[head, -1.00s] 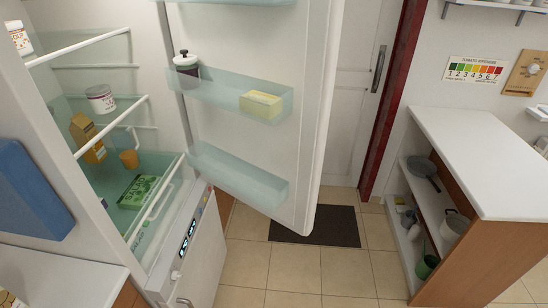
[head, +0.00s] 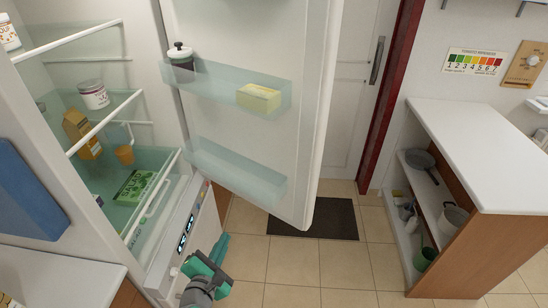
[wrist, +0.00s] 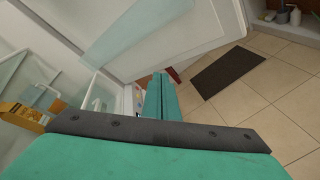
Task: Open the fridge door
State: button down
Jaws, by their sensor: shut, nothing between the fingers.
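The fridge door (head: 240,130) stands wide open, swung out to the right of the fridge body. Its inner side faces me, with a jar and a yellow box (head: 259,98) on a door shelf. The lit fridge inside (head: 110,130) shows shelves with food. My gripper (head: 222,243), green and grey, is shut and empty in front of the fridge's lower section, below the door. In the wrist view its green fingers (wrist: 162,98) are together, and the open door (wrist: 150,40) lies beyond them. I see no contact between fingers and door.
A white-topped shelf unit (head: 475,150) stands at right, with pots and cups on its shelves. A dark mat (head: 315,218) lies before a white room door (head: 350,80). A counter (head: 60,272) is at lower left. The tiled floor in the middle is clear.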

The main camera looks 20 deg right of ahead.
jog(key=w+d+r+n+h, duration=0.3)
jog(key=w+d+r+h, duration=0.1)
jog(key=r, duration=0.5)
jog(key=n+g+h, duration=0.1)
jog(key=g+h, duration=0.1)
jog(key=h, duration=0.2)
send_near(281, 149)
jog(key=x, duration=0.6)
jog(key=shift+w+d, duration=0.1)
jog(key=shift+w, duration=0.15)
